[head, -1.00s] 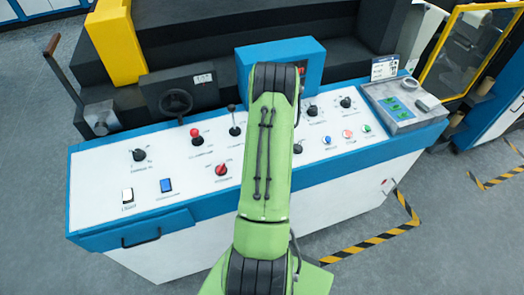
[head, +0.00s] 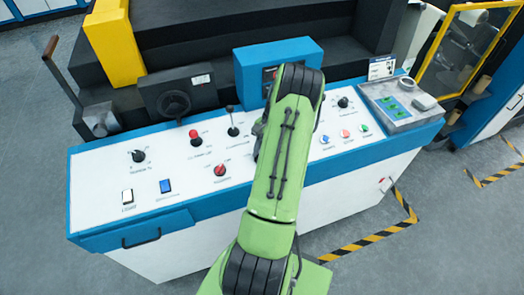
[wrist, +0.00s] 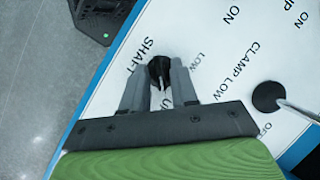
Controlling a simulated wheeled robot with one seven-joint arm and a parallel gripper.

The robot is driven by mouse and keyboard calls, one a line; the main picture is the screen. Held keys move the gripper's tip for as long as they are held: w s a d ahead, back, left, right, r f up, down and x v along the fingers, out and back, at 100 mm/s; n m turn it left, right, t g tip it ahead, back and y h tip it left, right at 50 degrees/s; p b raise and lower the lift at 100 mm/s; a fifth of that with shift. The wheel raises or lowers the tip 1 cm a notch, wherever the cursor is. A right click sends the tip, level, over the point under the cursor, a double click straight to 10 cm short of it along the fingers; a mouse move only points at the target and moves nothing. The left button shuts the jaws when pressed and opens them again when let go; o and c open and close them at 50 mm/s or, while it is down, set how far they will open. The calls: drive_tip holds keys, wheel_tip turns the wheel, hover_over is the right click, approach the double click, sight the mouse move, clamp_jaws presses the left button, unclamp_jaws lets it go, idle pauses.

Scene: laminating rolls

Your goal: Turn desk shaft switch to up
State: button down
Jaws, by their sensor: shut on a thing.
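The shaft switch (wrist: 159,68) is a black knob on the white panel, beside the printed word SHAFT in the wrist view. LOW is printed to its right, and a partly covered label starting with U shows between the fingers. My gripper (wrist: 158,74) has one grey finger on each side of the knob and is shut on it. The knob's pointer direction is hard to make out.
A black round base with a metal lever (wrist: 268,97) stands near the right finger, by CLAMP LOW.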

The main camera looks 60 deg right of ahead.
drive_tip(key=shift+a+f, duration=0.1)
drive_tip(key=c, duration=1.2)
unclamp_jaws()
drive_tip(key=p+v, duration=0.1)
drive_tip(key=v, duration=1.5)
drive_tip(key=shift+f, duration=0.1)
